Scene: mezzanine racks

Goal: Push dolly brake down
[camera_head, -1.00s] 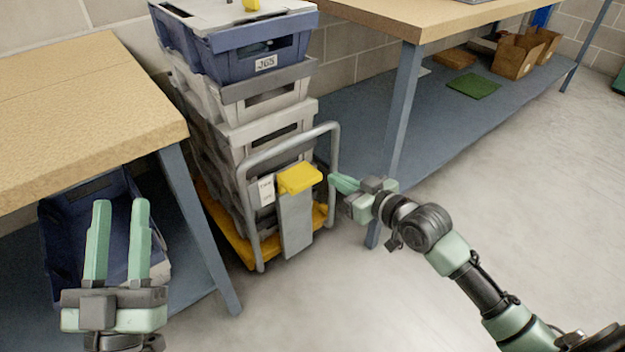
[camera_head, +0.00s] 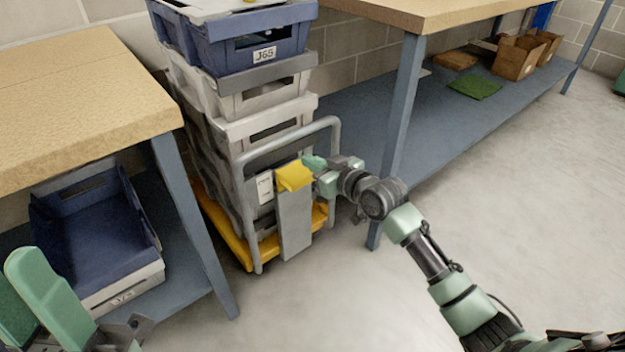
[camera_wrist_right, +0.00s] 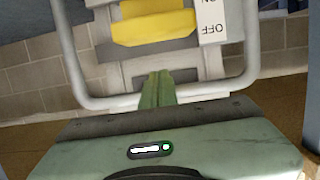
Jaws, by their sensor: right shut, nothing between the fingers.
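The dolly brake is a yellow pedal (camera_head: 293,177) at the top of a grey upright plate (camera_head: 295,225), inside the dolly's grey tube handle (camera_head: 336,140). My right gripper (camera_head: 312,163) is shut and empty, at the pedal's upper right edge in the head view; I cannot tell whether it touches. In the right wrist view the closed fingers (camera_wrist_right: 158,88) point towards the yellow pedal (camera_wrist_right: 153,27), beside an upside-down ON/OFF label (camera_wrist_right: 213,20). My left gripper (camera_head: 35,295) is at the lower left, open and empty, partly cut off by the frame.
Several stacked crates (camera_head: 262,95) stand on the dolly's yellow base (camera_head: 240,250). A wooden-topped table (camera_head: 85,100) is on the left, with a blue crate (camera_head: 100,225) below. Another bench (camera_head: 420,12) is behind right. Floor at right is clear.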

